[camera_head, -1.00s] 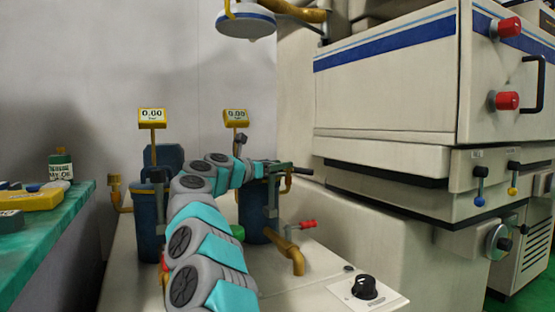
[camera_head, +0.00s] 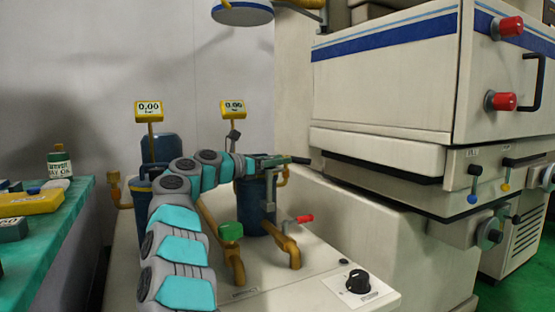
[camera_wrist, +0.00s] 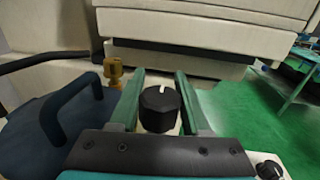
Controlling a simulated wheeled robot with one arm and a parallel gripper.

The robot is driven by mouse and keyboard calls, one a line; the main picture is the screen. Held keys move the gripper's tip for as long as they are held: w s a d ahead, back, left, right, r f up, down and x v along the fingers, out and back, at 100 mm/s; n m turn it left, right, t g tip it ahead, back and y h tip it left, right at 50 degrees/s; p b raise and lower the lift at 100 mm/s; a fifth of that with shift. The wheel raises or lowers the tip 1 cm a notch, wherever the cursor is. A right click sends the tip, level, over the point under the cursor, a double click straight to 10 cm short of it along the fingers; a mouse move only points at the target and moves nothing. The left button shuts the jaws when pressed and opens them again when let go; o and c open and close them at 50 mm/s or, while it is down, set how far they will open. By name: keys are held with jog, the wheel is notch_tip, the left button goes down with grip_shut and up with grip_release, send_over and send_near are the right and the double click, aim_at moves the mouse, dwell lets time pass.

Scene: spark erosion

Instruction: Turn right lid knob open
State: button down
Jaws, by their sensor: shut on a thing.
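The right lid knob (camera_wrist: 158,108) is black and faceted, with a white mark on its upper rim. In the wrist view it stands between the two green fingers of my gripper (camera_wrist: 157,100), which is shut on it. In the head view my gripper (camera_head: 280,161) is at the top of the right blue canister (camera_head: 252,208). The knob cannot be made out there, as my gripper and arm cover the canister top. A dark blue lid with an arched handle (camera_wrist: 68,115) lies left of the fingers in the wrist view.
The left blue canister (camera_head: 150,208) is partly behind my arm. Brass pipes (camera_head: 290,248), a green valve handle (camera_head: 230,231) and a red lever (camera_head: 304,218) are below my gripper. A large white machine (camera_head: 390,85) stands at the right. A black dial (camera_head: 358,281) is at front right.

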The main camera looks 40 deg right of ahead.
jog(key=shift+r, duration=0.1)
jog(key=shift+c, duration=1.8)
grip_release()
jog(key=shift+d+r+p, duration=0.1)
jog(key=shift+r+p, duration=0.55)
jog(key=shift+r, duration=1.15)
jog(key=shift+s+a+f+b, duration=0.15)
jog(key=shift+a+f+b, duration=0.1)
jog(key=shift+b, duration=0.15)
jog(key=s+a+r+b, duration=0.1)
jog(key=s+a+b, duration=0.7)
jog(key=s, duration=0.5)
jog(key=shift+a+r+b, duration=0.3)
jog(key=shift+r+b, duration=0.1)
jog(key=shift+b, duration=0.3)
